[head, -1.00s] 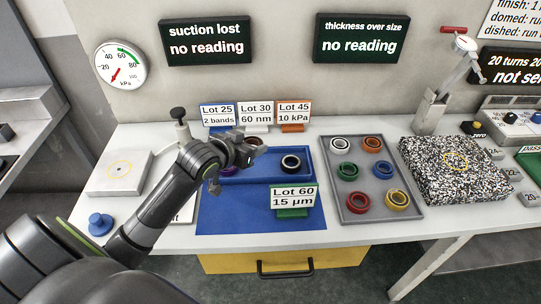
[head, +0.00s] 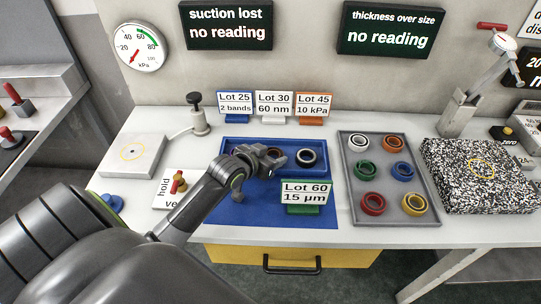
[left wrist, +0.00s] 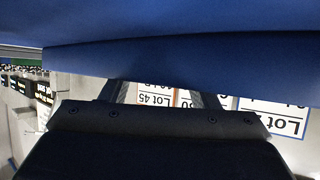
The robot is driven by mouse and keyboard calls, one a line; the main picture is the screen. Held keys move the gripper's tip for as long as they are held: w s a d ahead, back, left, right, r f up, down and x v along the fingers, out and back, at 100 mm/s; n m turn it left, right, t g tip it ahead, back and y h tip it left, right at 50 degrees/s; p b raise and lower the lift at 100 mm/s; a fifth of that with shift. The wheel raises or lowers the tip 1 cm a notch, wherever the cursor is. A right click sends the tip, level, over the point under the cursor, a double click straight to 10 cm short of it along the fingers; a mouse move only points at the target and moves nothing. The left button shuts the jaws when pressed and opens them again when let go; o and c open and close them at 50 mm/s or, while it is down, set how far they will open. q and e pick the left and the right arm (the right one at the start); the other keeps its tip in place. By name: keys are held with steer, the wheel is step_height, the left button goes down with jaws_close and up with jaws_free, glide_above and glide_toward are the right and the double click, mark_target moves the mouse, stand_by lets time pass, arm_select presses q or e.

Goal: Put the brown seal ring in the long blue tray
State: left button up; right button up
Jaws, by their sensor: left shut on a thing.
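The long blue tray (head: 318,143) lies on a blue mat at the middle of the bench in the head view. My left gripper (head: 273,158) is over the tray, low, with its fingers shut. A small brown-red bit, apparently the brown seal ring (head: 273,152), shows at the fingers; most of it is hidden. A black ring (head: 307,157) sits in the tray right of the gripper. A purple ring shows partly at the tray's left. In the left wrist view a blue surface hides the fingertips and what they hold. My right gripper is not in view.
A grey tray (head: 347,195) with several coloured rings stands to the right. The green-footed Lot 60 card (head: 306,193) stands in front of the blue tray. Three lot cards (head: 274,104) stand behind it. A valve knob (head: 178,183) stands left of my arm.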

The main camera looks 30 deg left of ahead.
arm_select(q)
steer(key=shift+f, duration=0.15)
steer(key=o, duration=0.7)
steer(key=p+v, duration=0.1)
steer(key=v, duration=1.1)
